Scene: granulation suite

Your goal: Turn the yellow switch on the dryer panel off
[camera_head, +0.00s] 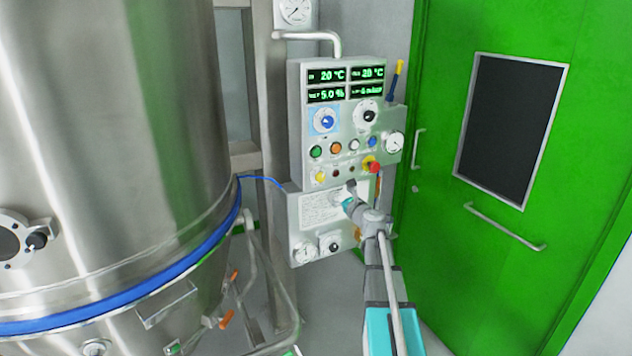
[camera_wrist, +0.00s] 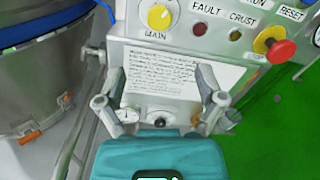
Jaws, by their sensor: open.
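The dryer panel (camera_head: 315,130) is a grey box with green displays, standing between the steel vessel and the green door. The yellow switch (camera_head: 320,176) is at its lower left; in the wrist view it is a round yellow knob (camera_wrist: 159,17) with a white pointer, labelled MAIN. My gripper (camera_head: 345,190) is in front of the lower panel, by the white text plate (camera_head: 318,208). In the wrist view my gripper (camera_wrist: 160,80) is open and empty, its fingertips below the yellow switch and apart from it.
A red mushroom button (camera_wrist: 281,51) on a yellow base is right of the switch. FAULT and CRUST lamps lie between. Gauges and a black knob (camera_wrist: 160,116) sit below the plate. The steel vessel (camera_head: 120,120) is left, the green door (camera_head: 440,120) right.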

